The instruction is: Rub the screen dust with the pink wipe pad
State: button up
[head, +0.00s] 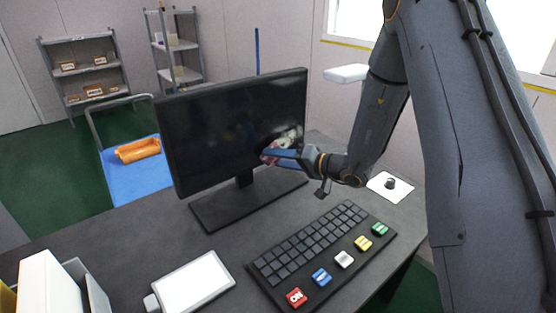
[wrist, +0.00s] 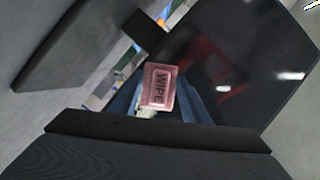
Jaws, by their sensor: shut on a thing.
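The black screen (head: 220,122) stands on its base (head: 245,205) on the dark desk. My gripper (head: 280,152) is in front of the lower right part of the screen, shut on the pink wipe pad (head: 271,155). In the wrist view the pink wipe pad (wrist: 159,88), marked WIPE, sits between my fingers, near the screen face (wrist: 235,65). I cannot tell whether the pad touches the screen. A pale smudge, perhaps dust or a reflection, shows on the screen beside the gripper (head: 290,136).
A keyboard (head: 310,240) with coloured keys lies in front of the screen. A white tablet (head: 195,284) lies at the front left, near a white box (head: 50,285). A white pad with a dark knob (head: 390,187) is at right.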

aim_at(293, 142)
jog(key=shift+w+a+b, duration=0.45)
jog(key=shift+w, duration=0.2)
jog(key=shift+d, duration=0.15)
jog(key=shift+w+d+b, duration=0.4)
jog(key=shift+d+b, duration=0.1)
jog(key=shift+d, duration=0.1)
jog(key=shift+w+d+b, duration=0.35)
jog(key=shift+d+b, duration=0.1)
jog(key=shift+d, duration=0.15)
jog(key=shift+w+d+b, duration=0.95)
jog(key=shift+d+b, duration=0.1)
jog(key=shift+d, duration=0.2)
jog(key=shift+w+d+b, duration=0.9)
jog(key=shift+d+b, duration=0.2)
jog(key=shift+d, duration=0.2)
jog(key=shift+w+d+b, duration=0.95)
jog(key=shift+d+b, duration=0.1)
jog(key=shift+d, duration=0.2)
jog(key=shift+b, duration=0.3)
jog(key=shift+s, duration=0.1)
